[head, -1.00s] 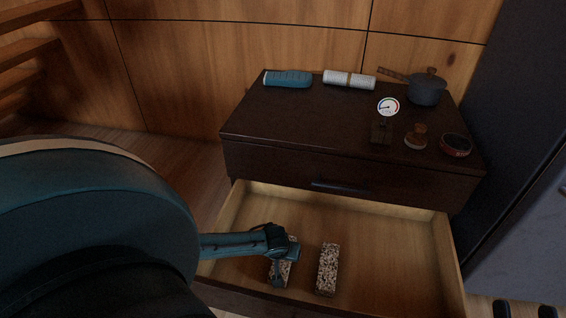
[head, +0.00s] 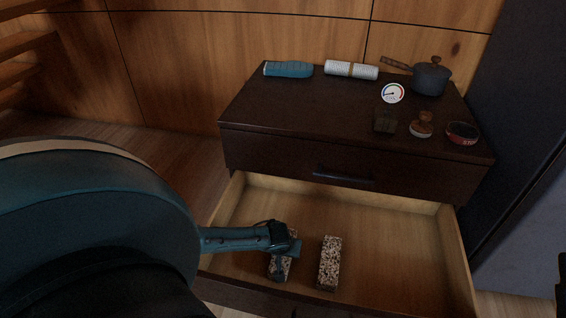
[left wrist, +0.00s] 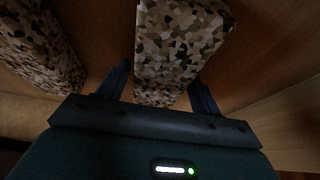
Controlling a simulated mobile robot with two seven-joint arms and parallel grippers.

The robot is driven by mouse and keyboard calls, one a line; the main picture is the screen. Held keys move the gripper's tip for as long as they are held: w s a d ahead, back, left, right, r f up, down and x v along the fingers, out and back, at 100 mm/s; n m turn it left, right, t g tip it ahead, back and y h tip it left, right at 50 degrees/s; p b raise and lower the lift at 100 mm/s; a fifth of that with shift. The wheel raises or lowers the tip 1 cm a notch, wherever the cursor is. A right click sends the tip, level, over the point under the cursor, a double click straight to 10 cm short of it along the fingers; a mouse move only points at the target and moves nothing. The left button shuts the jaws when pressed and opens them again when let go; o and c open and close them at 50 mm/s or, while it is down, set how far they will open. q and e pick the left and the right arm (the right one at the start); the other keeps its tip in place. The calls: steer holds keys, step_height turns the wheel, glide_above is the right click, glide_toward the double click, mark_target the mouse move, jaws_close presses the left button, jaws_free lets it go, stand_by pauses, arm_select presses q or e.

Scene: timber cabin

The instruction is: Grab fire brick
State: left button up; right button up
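Two speckled brown, black and cream fire bricks lie in the open drawer (head: 400,243). My left gripper (head: 282,262) reaches down over the left fire brick (head: 274,274) and partly hides it. In the left wrist view this brick (left wrist: 172,50) extends between the two fingers (left wrist: 162,88). One finger stands on each side, with narrow dark gaps near their bases; firm contact does not show. The right fire brick (head: 330,263) lies a short distance to the right and shows at upper left in the left wrist view (left wrist: 38,48). My right gripper is not in view.
The drawer is pulled out of a dark dresser (head: 300,115). On top are a blue case (head: 288,69), a white roll (head: 351,70), a pot (head: 431,78), a gauge (head: 392,94), a stamp-like object (head: 422,124) and a red-and-black tin (head: 461,133). The drawer's right side is empty.

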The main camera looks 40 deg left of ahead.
arm_select(q)
steer(key=c, duration=1.2)
steer(key=shift+o, duration=0.2)
steer(key=shift+r, duration=0.15)
